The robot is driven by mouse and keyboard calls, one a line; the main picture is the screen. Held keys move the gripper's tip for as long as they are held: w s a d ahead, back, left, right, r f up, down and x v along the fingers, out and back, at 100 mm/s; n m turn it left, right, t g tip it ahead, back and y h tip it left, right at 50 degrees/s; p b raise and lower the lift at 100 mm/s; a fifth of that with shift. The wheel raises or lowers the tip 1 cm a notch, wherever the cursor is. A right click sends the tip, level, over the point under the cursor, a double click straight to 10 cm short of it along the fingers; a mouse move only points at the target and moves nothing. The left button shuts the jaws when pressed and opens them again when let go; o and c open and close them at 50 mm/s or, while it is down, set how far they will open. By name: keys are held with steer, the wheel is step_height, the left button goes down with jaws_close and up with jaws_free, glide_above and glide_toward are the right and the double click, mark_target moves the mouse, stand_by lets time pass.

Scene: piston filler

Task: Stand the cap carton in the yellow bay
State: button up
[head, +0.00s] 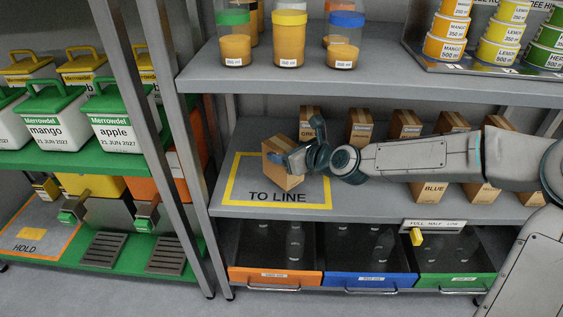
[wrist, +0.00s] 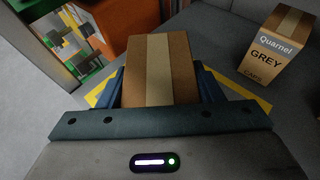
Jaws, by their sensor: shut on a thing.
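The held carton (head: 282,163) is a brown cardboard box with a paler tape strip. In the head view it is over the yellow-outlined bay marked TO LINE (head: 236,194) and looks a little tilted. My gripper (head: 280,158) is shut on it from the right side. In the wrist view the carton (wrist: 158,70) sits between my two blue fingers (wrist: 160,88), and yellow outline shows on both sides of it. Its label faces away, and I cannot tell whether its base touches the shelf.
A carton labelled GREY (wrist: 274,45) stands just behind the bay; it also shows in the head view (head: 308,122). Several more cartons (head: 360,127) stand to the right, partly behind my arm. The upper shelf (head: 380,88) hangs above. A metal post (head: 190,150) stands left of the bay.

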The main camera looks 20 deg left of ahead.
steer(key=shift+w+a, duration=0.3)
steer(key=shift+a, duration=0.2)
steer(key=shift+w+a, duration=0.3)
steer(key=shift+a, duration=0.2)
steer(key=shift+f+b, duration=1.1)
steer(key=shift+f, duration=0.65)
steer(key=shift+f, duration=0.15)
steer(key=o, duration=1.2)
steer(key=shift+c, duration=0.2)
steer(key=shift+d+r, duration=0.1)
steer(key=shift+r, duration=0.1)
steer(key=p+v, duration=0.5)
steer(key=v, duration=0.6)
steer(key=shift+s+d+r, duration=0.15)
steer(key=shift+s+d, duration=0.1)
steer(key=shift+d, duration=0.05)
